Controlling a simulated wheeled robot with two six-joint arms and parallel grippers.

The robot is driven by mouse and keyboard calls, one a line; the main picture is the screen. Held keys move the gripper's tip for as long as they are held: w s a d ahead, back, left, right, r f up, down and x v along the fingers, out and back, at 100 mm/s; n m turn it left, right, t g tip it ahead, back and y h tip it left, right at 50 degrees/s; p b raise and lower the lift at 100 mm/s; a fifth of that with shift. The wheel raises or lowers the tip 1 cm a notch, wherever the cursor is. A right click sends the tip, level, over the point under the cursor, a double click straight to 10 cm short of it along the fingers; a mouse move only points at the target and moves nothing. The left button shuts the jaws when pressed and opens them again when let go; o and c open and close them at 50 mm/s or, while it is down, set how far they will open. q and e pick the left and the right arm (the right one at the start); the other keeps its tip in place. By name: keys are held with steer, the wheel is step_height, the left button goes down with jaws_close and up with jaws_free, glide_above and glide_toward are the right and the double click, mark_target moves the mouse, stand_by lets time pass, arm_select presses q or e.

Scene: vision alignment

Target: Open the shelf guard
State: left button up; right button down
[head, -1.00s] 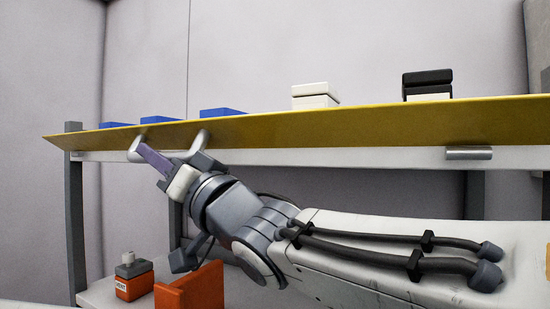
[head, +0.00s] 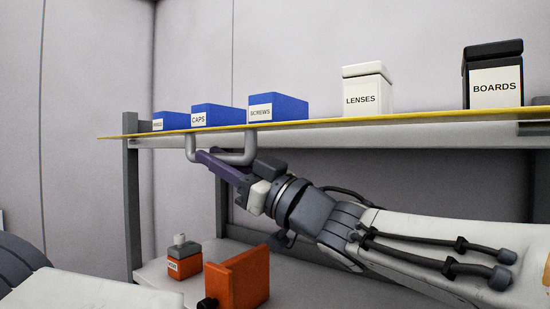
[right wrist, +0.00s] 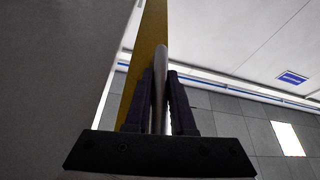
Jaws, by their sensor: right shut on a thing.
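The shelf guard (head: 320,124) is a long yellow panel along the front of the upper shelf (head: 440,139). In the head view it shows nearly edge-on, as a thin strip. Its grey U-shaped handle (head: 236,159) hangs below it near the left. My right gripper (head: 222,163) is shut on this handle, reaching up from the lower right. In the right wrist view the handle bar (right wrist: 160,75) stands between the two dark fingers (right wrist: 159,100), with the yellow guard (right wrist: 152,35) beyond. My left gripper is out of view.
Blue bins labelled CAPS (head: 212,117) and SCREWS (head: 278,108), a white LENSES box (head: 367,93) and a black BOARDS box (head: 494,80) stand on the upper shelf. A grey post (head: 132,200) stands left.

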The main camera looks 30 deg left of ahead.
stand_by(0.3)
steer(key=c, duration=0.8)
jaws_free()
steer(key=shift+o, duration=0.2)
steer(key=shift+d, duration=0.1)
steer(key=shift+d+f+b, duration=0.25)
steer(key=shift+d+b, duration=0.05)
steer(key=b+v, duration=0.3)
steer(key=v, duration=0.6)
steer(key=shift+d, duration=0.3)
